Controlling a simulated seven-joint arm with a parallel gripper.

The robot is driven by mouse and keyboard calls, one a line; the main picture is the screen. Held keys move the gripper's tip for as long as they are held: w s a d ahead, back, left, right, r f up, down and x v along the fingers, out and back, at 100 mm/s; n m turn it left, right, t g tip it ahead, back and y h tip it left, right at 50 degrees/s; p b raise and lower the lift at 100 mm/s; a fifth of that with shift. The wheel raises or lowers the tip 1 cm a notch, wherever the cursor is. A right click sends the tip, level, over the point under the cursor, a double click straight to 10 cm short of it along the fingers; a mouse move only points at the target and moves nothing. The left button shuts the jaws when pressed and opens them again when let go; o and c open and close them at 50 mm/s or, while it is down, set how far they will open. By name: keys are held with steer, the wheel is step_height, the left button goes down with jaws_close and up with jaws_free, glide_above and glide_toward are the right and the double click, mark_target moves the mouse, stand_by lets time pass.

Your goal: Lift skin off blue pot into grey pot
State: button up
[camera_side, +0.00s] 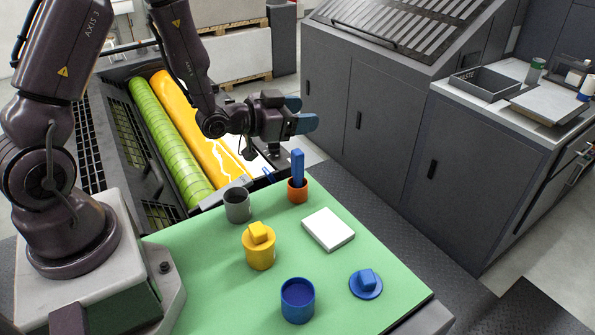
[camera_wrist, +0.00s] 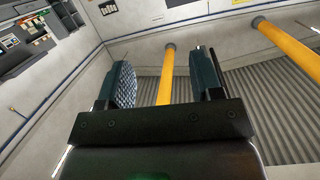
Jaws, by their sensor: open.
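The blue pot (camera_side: 298,312) stands open at the front of the green mat. Its inside looks blue; I cannot make out a separate skin. A round blue lid (camera_side: 366,286) with a block knob lies to its right on the mat. The grey pot (camera_side: 237,208) stands open at the back left of the mat. A blue-handled tool (camera_side: 298,166) stands upright in a small orange-brown holder (camera_side: 297,195). My gripper (camera_side: 308,116) is raised behind the holder, pointing right. In the wrist view its fingers (camera_wrist: 166,85) are apart with nothing between them.
A yellow pot (camera_side: 259,257) with a yellow lid stands between the grey and blue pots. A white slab (camera_side: 328,229) lies right of it. The green mat (camera_side: 215,300) is clear at front left. Rollers run along the back left. A waste tray (camera_side: 486,84) sits on the right-hand cabinet.

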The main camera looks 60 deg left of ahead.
mark_target(293, 156)
steer(key=f, duration=0.3)
steer(key=s+f+t, duration=0.1)
steer(key=f, duration=0.2)
steer(key=f+n+t, duration=0.1)
steer(key=f, duration=0.3)
steer(key=shift+s+a, duration=0.2)
steer(key=shift+w+d+r, duration=0.1)
steer(key=shift+w+r, duration=0.05)
steer(key=shift+w, duration=0.65)
steer(key=shift+w+r, duration=0.15)
steer(key=shift+w, duration=0.6)
steer(key=shift+c, duration=0.2)
steer(key=c, duration=1)
